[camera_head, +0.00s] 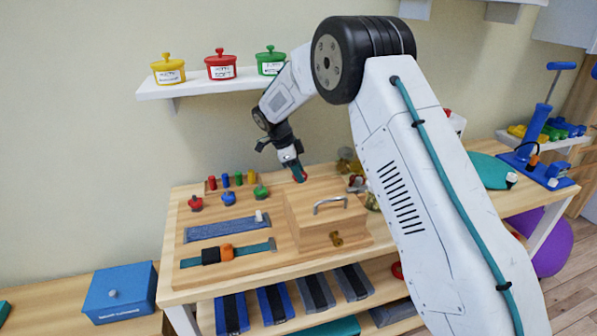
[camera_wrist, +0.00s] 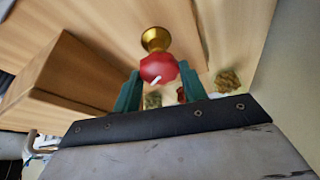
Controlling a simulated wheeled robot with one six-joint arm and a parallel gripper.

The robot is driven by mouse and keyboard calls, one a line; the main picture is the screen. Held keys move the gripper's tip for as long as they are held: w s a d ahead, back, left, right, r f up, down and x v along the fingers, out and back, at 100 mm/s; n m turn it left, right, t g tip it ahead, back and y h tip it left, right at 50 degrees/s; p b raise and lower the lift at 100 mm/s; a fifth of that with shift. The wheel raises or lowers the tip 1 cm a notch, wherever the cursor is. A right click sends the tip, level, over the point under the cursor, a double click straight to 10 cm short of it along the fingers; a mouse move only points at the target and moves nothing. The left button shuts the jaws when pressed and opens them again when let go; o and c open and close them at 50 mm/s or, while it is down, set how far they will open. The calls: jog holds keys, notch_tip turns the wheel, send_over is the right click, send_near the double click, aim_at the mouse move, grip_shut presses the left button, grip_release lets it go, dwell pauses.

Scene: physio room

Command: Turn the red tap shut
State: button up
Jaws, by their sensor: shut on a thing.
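The red tap (camera_wrist: 157,68) shows in the wrist view as a round red knob with a white mark, on a brass-coloured part (camera_wrist: 156,38). My gripper (camera_wrist: 160,80) has its green fingers on either side of the knob, shut on it. In the head view my gripper (camera_head: 299,174) points down at the back of the bench, just behind a wooden box. The tap is mostly hidden there by the fingers.
The wooden box (camera_head: 310,222) with a metal handle stands close in front of my gripper. Coloured knobs and pegs stand to the left, including a red knob (camera_head: 195,203). Glass jars (camera_head: 347,160) stand close on the right. A shelf (camera_head: 215,85) with pots hangs above.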

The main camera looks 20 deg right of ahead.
jog(key=shift+a+m, duration=0.1)
jog(key=shift+m, duration=0.5)
jog(key=shift+g, duration=0.3)
jog(key=o, duration=1)
jog(key=shift+a, duration=0.1)
